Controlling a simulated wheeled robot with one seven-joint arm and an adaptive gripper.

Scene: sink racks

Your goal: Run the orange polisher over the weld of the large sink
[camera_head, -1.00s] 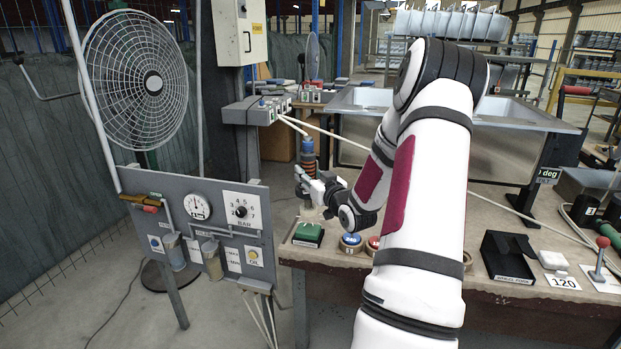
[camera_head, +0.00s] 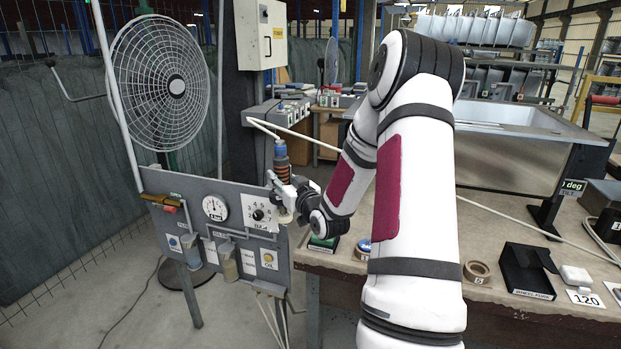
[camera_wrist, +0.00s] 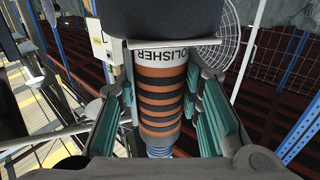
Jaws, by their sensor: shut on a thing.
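The orange polisher (camera_head: 281,168), ribbed in orange and black with a blue upper end, stands roughly upright in my gripper (camera_head: 284,193). In the wrist view the polisher (camera_wrist: 160,95) with its "POLISHER" label lies between the teal-padded fingers of my gripper (camera_wrist: 165,112), which is shut on it. The large sink (camera_head: 490,165) is a grey metal basin on a stand at the right of the workbench, behind my arm. The polisher is well to the left of the sink, apart from it. My arm hides the sink's left part. I cannot make out the weld.
A grey panel (camera_head: 240,241) with a gauge and dial stands just left of and below my gripper. The workbench (camera_head: 478,212) carries a green pad (camera_head: 322,243), tape roll (camera_head: 477,271) and black box (camera_head: 527,270). A pale hose crosses behind my arm. A fan (camera_head: 160,85) stands left.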

